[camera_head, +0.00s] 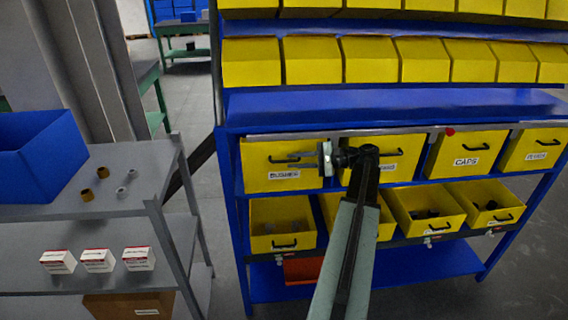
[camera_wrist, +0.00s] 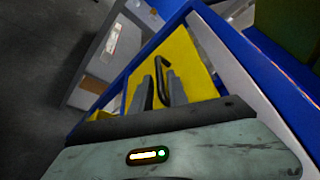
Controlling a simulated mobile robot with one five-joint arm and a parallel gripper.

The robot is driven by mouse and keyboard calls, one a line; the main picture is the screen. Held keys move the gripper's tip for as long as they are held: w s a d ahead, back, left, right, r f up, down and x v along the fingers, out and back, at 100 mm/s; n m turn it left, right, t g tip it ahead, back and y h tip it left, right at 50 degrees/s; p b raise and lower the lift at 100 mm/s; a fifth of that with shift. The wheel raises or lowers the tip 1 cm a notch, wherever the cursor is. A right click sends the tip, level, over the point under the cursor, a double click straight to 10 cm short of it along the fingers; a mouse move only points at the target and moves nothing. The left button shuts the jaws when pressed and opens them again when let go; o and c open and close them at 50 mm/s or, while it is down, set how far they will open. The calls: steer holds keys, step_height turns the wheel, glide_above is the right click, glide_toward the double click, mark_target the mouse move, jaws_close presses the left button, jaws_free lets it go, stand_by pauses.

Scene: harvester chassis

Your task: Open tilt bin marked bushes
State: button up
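The yellow tilt bin marked bushes (camera_head: 256,165) is at the left end of the upper bin row, and its front looks closed. It also shows in the wrist view as a yellow panel (camera_wrist: 198,66). My gripper (camera_head: 292,159) is in front of this bin, with its fingers pointing left across the handle area above the label. In the wrist view my gripper (camera_wrist: 161,88) has its two fingers apart, and the black handle (camera_wrist: 160,66) shows between them. I cannot tell whether either finger touches the handle.
More yellow bins stand to the right, including one marked caps (camera_head: 464,152). Lower open bins (camera_head: 283,222) sit below. A grey shelf (camera_head: 90,205) on the left carries a blue box (camera_head: 40,160), small rings and white boxes. Floor shows between the shelf and the rack.

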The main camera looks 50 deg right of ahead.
mark_target(290, 161)
steer(key=x, duration=0.3)
steer(key=shift+w+a, duration=0.2)
jaws_close()
stand_by(1.3)
